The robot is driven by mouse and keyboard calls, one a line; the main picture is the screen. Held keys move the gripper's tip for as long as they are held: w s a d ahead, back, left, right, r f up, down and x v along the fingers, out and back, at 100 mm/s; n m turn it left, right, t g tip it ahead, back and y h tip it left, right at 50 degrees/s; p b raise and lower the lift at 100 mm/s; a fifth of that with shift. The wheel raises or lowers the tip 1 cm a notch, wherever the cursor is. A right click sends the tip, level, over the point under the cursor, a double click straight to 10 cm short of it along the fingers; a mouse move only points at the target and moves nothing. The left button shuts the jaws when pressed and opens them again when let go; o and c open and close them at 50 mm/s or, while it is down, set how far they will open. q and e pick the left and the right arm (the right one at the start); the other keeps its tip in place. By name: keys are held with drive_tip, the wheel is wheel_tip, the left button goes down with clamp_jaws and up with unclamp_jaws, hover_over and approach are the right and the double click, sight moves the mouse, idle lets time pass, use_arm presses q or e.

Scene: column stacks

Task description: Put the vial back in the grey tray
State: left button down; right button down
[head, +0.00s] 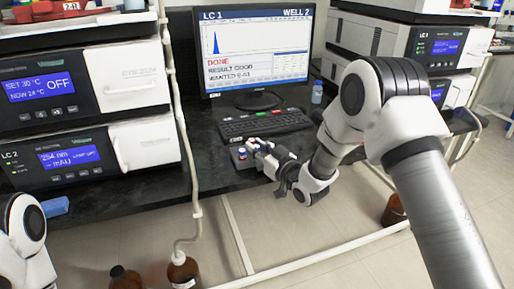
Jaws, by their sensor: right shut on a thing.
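The grey tray (240,162) is small and dark and sits at the bench's front edge, just in front of the keyboard. My right gripper (259,152) reaches in from the right, over the tray's right side. It is shut on the vial, which is mostly hidden by the fingers and very small here. Small blue and white parts show at the fingertips, and I cannot tell which belong to the vial. Whether the vial touches the tray cannot be told. Part of my left arm shows at the lower left, but its gripper is out of view.
A monitor (257,50) reads "LC 1", "WELL 2" and "DONE", behind the keyboard (265,124). A blue-capped bottle (317,92) stands to the right. Instrument stacks flank the bench. A blue block (55,206) lies at left. Brown bottles (183,272) stand on the floor.

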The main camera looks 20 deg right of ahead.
drive_tip(key=c, duration=1)
unclamp_jaws()
drive_tip(key=shift+s, duration=0.15)
